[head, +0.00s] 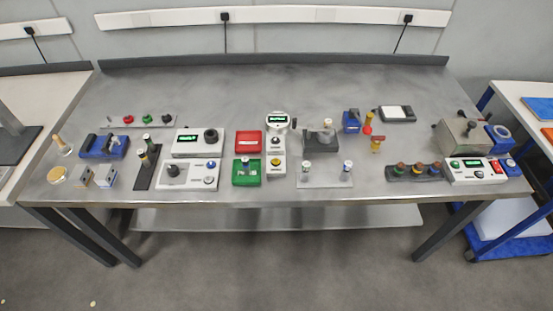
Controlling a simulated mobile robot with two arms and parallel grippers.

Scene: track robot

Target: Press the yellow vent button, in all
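A small yellow button (276,161) sits on the front of a narrow white device (276,172) near the middle of the table. The device has a round head with a green-lit display (278,118) at its back and a grey control between the display and the yellow button. Nothing covers the button. Any label on it is too small to read, and I cannot tell whether it is pressed. Neither of my grippers is in view.
More instruments line both sides. The back of the grey table (270,80) is clear.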

